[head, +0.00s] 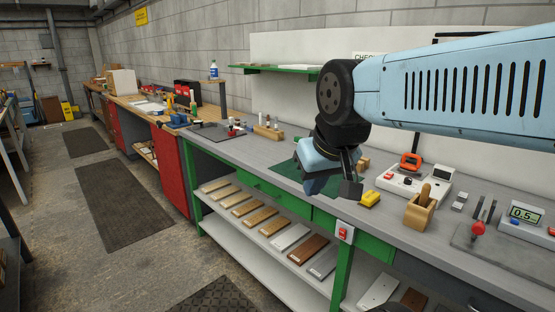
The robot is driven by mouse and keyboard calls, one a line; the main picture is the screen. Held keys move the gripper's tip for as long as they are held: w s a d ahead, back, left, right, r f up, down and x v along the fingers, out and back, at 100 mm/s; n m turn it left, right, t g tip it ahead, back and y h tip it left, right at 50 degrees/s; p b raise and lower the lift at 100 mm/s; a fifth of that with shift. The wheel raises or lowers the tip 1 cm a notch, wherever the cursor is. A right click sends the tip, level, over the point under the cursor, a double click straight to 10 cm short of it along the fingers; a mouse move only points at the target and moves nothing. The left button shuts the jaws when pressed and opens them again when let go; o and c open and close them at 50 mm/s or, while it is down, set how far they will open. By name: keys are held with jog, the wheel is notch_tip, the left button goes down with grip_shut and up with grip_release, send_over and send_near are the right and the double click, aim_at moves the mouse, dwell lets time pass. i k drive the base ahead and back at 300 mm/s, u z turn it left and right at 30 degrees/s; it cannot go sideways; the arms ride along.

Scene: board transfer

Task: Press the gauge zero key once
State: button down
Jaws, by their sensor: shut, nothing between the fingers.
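A pale gauge (540,228) with a lit display reading about 0.5 (526,214) stands at the right end of the grey bench. A small blue key (515,222) sits below its display, and a red key (551,231) shows at the picture's right edge. I cannot read which one is the zero key. My gripper (350,190) is shut and empty. It hangs over the bench's front part, near a green mat, well to the left of the gauge. My light blue arm reaches in from the upper right, above the gauge.
Between gripper and gauge are a yellow block (370,199), a wooden holder (420,212), a white device with a red button (400,182) and a red-knobbed lever (478,229). A red switch (345,232) is on the bench front. Boards (242,208) lie on the lower shelf.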

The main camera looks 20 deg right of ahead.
aim_at(515, 221)
jog(key=u, duration=0.75)
jog(key=i, duration=0.1)
jog(key=z, duration=2.9)
jog(key=k, duration=0.8)
jog(key=z, duration=0.2)
jog(key=i, duration=0.8)
jog(key=u, duration=0.15)
